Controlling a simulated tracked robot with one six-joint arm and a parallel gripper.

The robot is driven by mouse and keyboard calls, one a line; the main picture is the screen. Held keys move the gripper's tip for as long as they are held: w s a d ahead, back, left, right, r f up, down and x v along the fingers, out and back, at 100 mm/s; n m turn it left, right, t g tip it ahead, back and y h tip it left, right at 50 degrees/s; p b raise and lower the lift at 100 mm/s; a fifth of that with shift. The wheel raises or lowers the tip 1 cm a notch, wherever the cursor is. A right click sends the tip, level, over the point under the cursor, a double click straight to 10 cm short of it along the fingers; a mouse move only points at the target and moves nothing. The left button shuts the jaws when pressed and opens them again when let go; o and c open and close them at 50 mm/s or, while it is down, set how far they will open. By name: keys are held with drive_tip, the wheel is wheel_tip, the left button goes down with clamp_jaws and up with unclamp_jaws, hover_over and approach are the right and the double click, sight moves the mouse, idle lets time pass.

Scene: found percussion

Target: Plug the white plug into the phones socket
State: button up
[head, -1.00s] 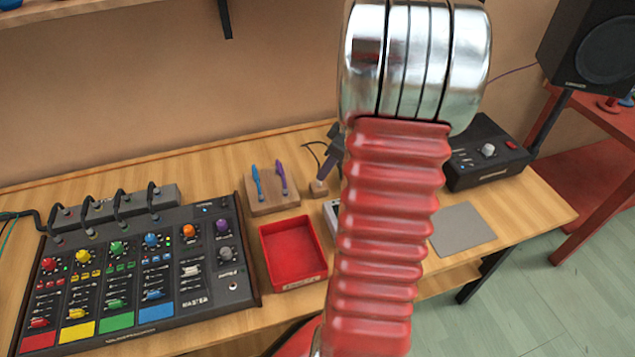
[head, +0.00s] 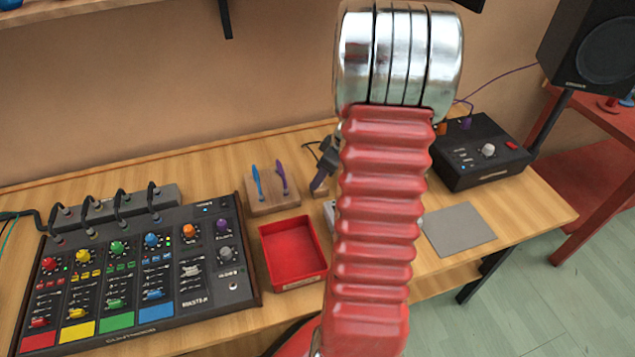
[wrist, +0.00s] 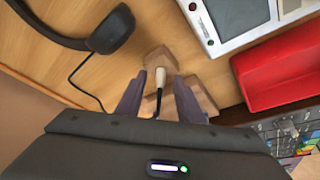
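The white plug (wrist: 160,78) stands upright in a small wooden block (wrist: 153,62), with a dark cable at its end. In the wrist view my gripper (wrist: 159,86) is open, its two dark fingers apart on either side of the plug, with visible gaps. In the head view a dark finger (head: 322,174) shows beside my red arm, in front of the wooden block (head: 320,192); the plug is hidden there. The mixer (head: 130,270) is at the left; a small round socket (head: 233,286) sits at its lower right, its label too small to read.
A red tray (head: 292,252) lies between mixer and arm, and a wooden stand (head: 272,203) with blue and purple tools is behind it. Black headphones (wrist: 110,30) lie near the block. A black box (head: 478,150) and grey mat (head: 458,230) are to the right.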

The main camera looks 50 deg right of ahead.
idle(0.4)
clamp_jaws()
